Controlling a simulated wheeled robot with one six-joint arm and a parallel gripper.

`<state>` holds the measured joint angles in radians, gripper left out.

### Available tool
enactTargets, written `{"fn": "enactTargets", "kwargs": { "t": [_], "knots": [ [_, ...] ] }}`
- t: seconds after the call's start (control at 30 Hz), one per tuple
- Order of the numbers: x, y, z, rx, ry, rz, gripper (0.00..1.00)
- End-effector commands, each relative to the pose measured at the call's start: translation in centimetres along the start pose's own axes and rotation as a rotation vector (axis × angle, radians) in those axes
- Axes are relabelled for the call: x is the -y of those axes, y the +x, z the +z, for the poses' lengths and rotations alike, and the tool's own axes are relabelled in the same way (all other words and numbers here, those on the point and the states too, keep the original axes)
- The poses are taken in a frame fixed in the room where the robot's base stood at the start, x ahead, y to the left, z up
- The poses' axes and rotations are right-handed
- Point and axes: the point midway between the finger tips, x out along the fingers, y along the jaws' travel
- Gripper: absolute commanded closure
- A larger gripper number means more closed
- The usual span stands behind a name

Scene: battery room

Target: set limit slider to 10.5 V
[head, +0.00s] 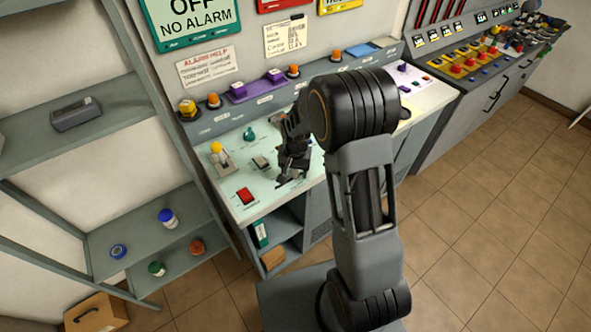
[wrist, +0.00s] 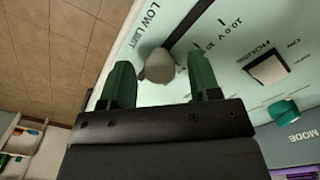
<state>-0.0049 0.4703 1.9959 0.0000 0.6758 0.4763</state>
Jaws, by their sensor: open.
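The limit slider's grey, rounded knob (wrist: 160,66) shows in the wrist view, at the near end of a dark slot (wrist: 197,22) on the pale panel. "LOW LIMIT" is printed on one side of the slot, and tick marks and a partly readable volt label on the other. My gripper (wrist: 163,80) is open, its two green fingers on either side of the knob with gaps visible; whether they reach down to its depth I cannot tell. In the head view my gripper (head: 291,179) is low over the front of the pale console top (head: 228,203); I cannot make out the slider there.
A white rocker switch (wrist: 268,69) marked HOUSE and a teal knob (wrist: 284,111) lie right of the slider in the wrist view. In the head view, a red switch (head: 246,196) and a yellow-tipped lever (head: 217,150) stand left of my gripper. Shelves (head: 150,228) are further left.

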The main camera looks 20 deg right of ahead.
Motion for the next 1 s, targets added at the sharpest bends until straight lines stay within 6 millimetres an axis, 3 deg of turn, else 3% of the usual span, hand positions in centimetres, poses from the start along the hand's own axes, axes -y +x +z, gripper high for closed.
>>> {"fn": "enactTargets", "kwargs": {
  "t": [0.13, 0.7, 1.0],
  "knots": [
    [-0.01, -0.02, -0.01, 0.0, 0.0, 0.0, 0.45],
    [0.02, -0.06, -0.02, -0.001, 0.0, 0.0, 1.0],
    [-0.12, -0.02, 0.08, -0.001, 0.012, -0.001, 1.0]
  ]
}}
